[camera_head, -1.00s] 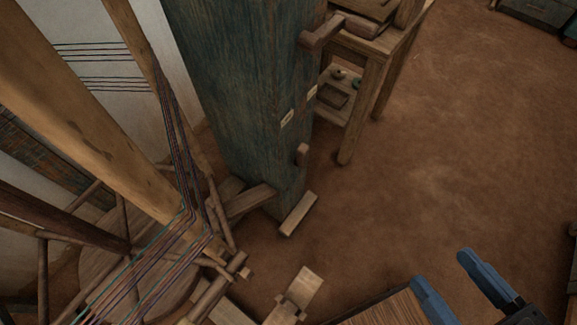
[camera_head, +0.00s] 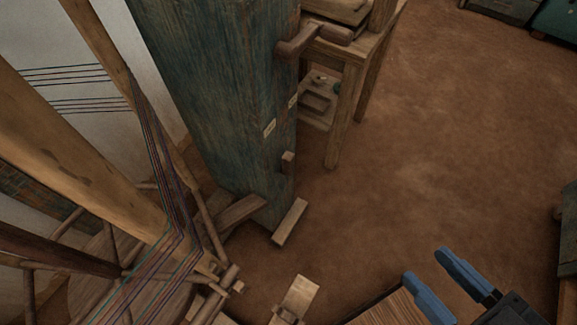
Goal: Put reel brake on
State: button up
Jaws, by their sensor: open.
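A thick blue-green post (camera_head: 215,95) stands in the middle left. A short wooden peg or lever (camera_head: 288,162) juts from its right face, below two small pale labels (camera_head: 269,128). A wooden crank-like handle (camera_head: 312,38) sticks out higher on the post. I cannot tell for sure which of these is the reel brake. My gripper (camera_head: 424,264) is at the lower right, with two blue fingers apart and nothing between them. It is well away from the post, over the earth floor.
A wooden table with a lower shelf (camera_head: 345,110) stands behind the post. Loom beams and coloured warp threads (camera_head: 160,170) fill the left. Wooden blocks (camera_head: 290,222) lie at the post's foot. A striped wooden surface (camera_head: 392,308) is beside my gripper. The floor (camera_head: 450,140) at right is clear.

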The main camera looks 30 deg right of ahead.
jog(key=w+a+f+n+g, duration=0.1)
jog(key=a+f+n, duration=0.1)
jog(key=f, duration=0.1)
jog(key=w+a+f+n+g, duration=0.1)
jog(key=w+a+f+n, duration=0.1)
jog(key=f, duration=0.2)
jog(key=w+a+f+n+g+y, duration=0.1)
jog(key=w+a+f+n, duration=0.1)
jog(key=a+f+n, duration=0.1)
jog(key=shift+w+a+f, duration=0.1)
jog(key=shift+w+f, duration=0.1)
jog(key=shift+f, duration=0.2)
grip_shut()
jog(key=w+a+f+n+g, duration=0.3)
jog(key=w+a+f+n, duration=0.3)
jog(key=w+f+n, duration=0.15)
jog(key=w+r+n+g+h, duration=0.1)
jog(key=w+r+n+h, duration=0.4)
jog(key=w+n+h, duration=0.3)
jog(key=shift+w+n+g+p, duration=0.4)
jog(key=shift+w+n+p, duration=0.05)
jog(key=shift+w+n, duration=1.5)
jog(key=shift+r, duration=0.1)
